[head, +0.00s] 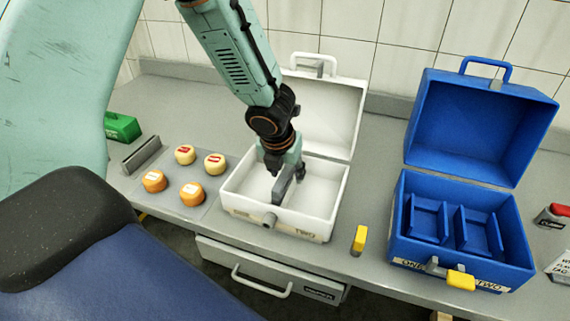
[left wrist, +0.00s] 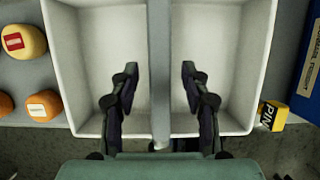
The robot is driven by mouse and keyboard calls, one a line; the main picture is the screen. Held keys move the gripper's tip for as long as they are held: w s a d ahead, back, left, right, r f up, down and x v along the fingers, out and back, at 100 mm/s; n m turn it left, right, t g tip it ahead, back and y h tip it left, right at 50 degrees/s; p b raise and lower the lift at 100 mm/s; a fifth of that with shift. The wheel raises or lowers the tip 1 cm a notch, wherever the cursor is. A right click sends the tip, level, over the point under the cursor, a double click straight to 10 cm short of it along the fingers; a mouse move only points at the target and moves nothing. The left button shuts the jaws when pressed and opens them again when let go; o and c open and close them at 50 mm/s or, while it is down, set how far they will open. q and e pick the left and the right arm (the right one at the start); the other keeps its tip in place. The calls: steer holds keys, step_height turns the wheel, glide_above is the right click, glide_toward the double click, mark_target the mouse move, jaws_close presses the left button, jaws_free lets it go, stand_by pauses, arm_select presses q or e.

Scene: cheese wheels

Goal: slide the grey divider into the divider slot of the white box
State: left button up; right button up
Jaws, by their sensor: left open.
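The white box (head: 240,205) stands open on the counter, with its lid tilted back; it also fills most of the left wrist view (left wrist: 85,70). The grey divider (head: 284,189) stands upright inside it. In the left wrist view the divider (left wrist: 159,110) runs down the middle, with a white compartment on each side. My left gripper (head: 287,173) is over the box, its open fingers (left wrist: 160,72) on either side of the divider with gaps. The slot and the divider's lower edge are hidden, so I cannot tell how deep it sits. My right gripper is not in view.
Several cheese wheels (head: 185,154) sit on a grey mat left of the box. A grey slotted block (head: 141,155) and a green block (head: 122,127) stand further left.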

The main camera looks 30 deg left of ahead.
arm_select(q)
steer(key=v, duration=1.2)
steer(key=shift+s+d+f, duration=0.1)
steer(key=shift+s+f, duration=0.05)
stand_by(0.3)
